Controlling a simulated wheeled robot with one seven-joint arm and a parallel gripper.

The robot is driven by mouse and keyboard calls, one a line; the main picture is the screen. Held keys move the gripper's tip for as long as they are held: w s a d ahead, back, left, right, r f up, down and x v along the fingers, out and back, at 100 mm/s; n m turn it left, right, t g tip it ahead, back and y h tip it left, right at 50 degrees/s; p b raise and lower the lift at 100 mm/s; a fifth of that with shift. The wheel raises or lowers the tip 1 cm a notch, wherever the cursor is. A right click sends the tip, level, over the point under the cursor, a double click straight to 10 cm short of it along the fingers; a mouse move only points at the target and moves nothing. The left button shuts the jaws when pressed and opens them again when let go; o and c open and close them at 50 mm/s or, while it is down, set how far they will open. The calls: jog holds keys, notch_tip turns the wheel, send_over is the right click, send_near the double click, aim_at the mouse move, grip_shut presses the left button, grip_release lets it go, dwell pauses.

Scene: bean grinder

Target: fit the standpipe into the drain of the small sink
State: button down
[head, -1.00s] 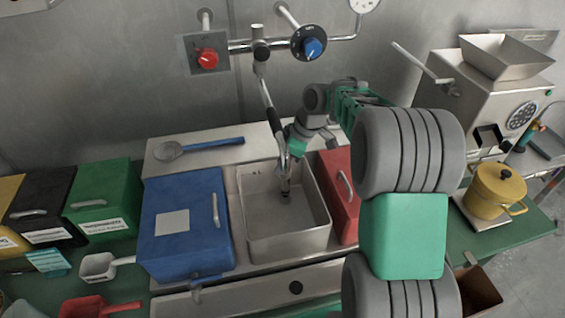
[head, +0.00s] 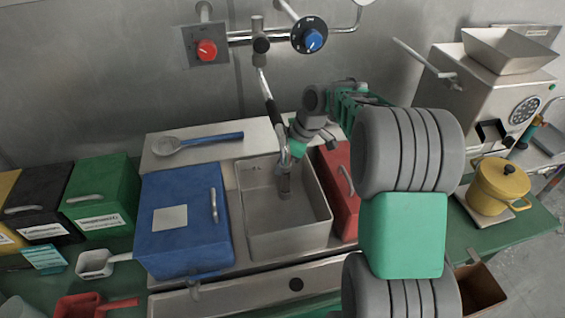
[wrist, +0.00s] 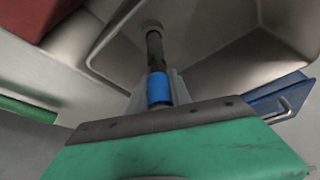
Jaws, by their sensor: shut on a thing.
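The small sink (head: 251,214) is a metal basin between a blue bin and a red bin. My gripper (head: 285,165) reaches over it from the right, pointing down, and is shut on the standpipe (head: 285,188). In the wrist view the standpipe (wrist: 153,50) is a dark slim tube with a blue band (wrist: 159,88) beside the jaws. It runs away from the jaws toward the basin. A pale round piece (wrist: 152,25) shows at its far end. I cannot tell whether this is the drain or the pipe's own end, or whether the pipe touches the bottom.
A tap with a dark spout (head: 268,90) hangs down close behind my gripper. The blue bin (head: 160,245) stands left and the red bin (head: 335,180) right of the sink. A strainer (head: 166,146) lies on the back ledge. A yellow pot (head: 500,187) stands far right.

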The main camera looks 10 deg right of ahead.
jog(key=shift+f+b, duration=0.75)
jog(key=shift+f, duration=0.15)
jog(key=c, duration=1.1)
grip_release()
jog(key=v, duration=0.7)
jog(key=shift+r, duration=0.4)
jog(key=shift+s+d, duration=0.1)
